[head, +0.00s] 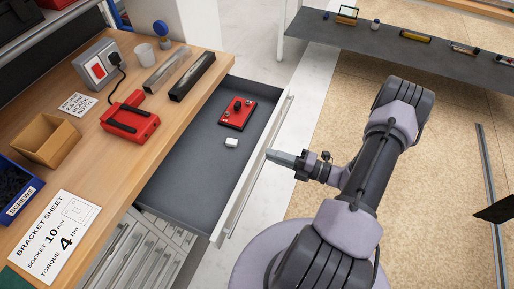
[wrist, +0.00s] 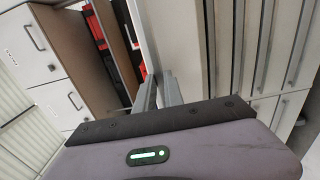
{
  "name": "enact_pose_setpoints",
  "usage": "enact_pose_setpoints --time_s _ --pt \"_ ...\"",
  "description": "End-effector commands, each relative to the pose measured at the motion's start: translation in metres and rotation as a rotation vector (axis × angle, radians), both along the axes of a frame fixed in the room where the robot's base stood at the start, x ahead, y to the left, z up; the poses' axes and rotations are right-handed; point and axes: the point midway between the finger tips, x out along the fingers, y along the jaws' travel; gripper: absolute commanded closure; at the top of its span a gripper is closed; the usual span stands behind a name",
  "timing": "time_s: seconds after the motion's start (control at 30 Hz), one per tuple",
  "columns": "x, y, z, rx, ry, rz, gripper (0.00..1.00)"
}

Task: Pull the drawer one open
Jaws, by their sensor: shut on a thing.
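The drawer (head: 185,180) under the wooden workbench stands pulled out, with its dark grey floor showing. Its pale front (head: 240,190) carries a long bar handle (head: 262,165) on the outer face. My gripper (head: 270,155) is at the handle, near the middle of the drawer front, and is shut on it. In the wrist view the two fingers (wrist: 160,92) reach to the drawer front; the exact grip on the bar is hard to see. A red device (head: 237,112) with black knobs and a small white block (head: 231,142) lie inside the drawer.
The workbench (head: 185,110) holds a red case (head: 130,122), a cardboard bin (head: 45,140), a blue screws bin (head: 18,185) and a paper sheet (head: 55,235). More closed drawers (head: 140,250) are below. A dark shelf (head: 400,50) stands behind. The floor right of my arm is mostly clear.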

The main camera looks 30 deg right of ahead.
Motion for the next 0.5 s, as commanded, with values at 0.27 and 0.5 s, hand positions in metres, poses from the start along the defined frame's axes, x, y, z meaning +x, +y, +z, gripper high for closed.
enact_pose_setpoints --time_s 0.27,0.5 --pt "-0.021 -0.015 0.0 0.0 0.0 0.0 1.0" --pt "-0.025 -0.018 0.0 0.001 0.001 0.001 1.0"
